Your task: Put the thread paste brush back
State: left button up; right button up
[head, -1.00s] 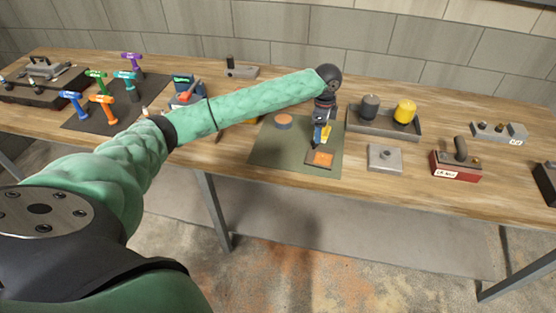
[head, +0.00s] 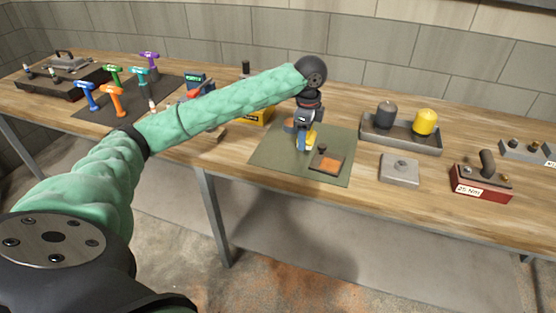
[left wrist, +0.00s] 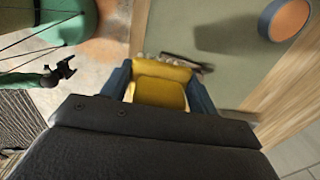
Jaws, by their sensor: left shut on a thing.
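My left gripper (head: 304,140) points down above the green mat. Its blue fingers are shut on a yellow block-like handle (left wrist: 160,88), which I take for the thread paste brush; it also shows in the head view (head: 311,139). A pale, bristle-like edge shows at its far end in the left wrist view. A round pot with an orange top (left wrist: 290,18) stands on the mat, apart from the brush; in the head view the gripper partly hides it. A small dark-framed orange pad (head: 327,163) lies right of the gripper. A small dark gripper (left wrist: 66,67), seemingly my right one, shows over the floor.
The green mat (head: 270,155) lies on the wooden bench. Right of it are a grey tray (head: 400,140) with a dark and a yellow cylinder, a grey block (head: 399,170) and a red block (head: 482,188). Colourful T-handled tools (head: 112,98) stand at left. A yellow box (head: 262,117) is behind the arm.

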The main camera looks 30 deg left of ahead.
pick_arm(q)
jog(key=shift+a+f, duration=0.15)
jog(key=shift+a, duration=0.2)
jog(key=p, duration=0.4)
send_over(275, 155)
notch_tip(275, 155, down, 6)
jog(key=shift+w+f, duration=0.1)
jog(key=shift+f, duration=0.15)
jog(key=shift+f+p, duration=0.85)
jog(key=shift+f, duration=1.25)
pick_arm(e)
jog(key=s+d+f, duration=0.2)
jog(key=f, duration=0.5)
jog(key=s+d+f, duration=0.2)
jog(key=f, duration=0.5)
jog(key=shift+t, duration=0.3)
jog(key=shift+f, duration=0.1)
pick_arm(q)
jog(key=o, duration=0.9)
jog(key=shift+f, duration=0.1)
pick_arm(e)
jog(key=shift+d+f, duration=0.1)
pick_arm(q)
jog(key=shift+o, duration=0.2)
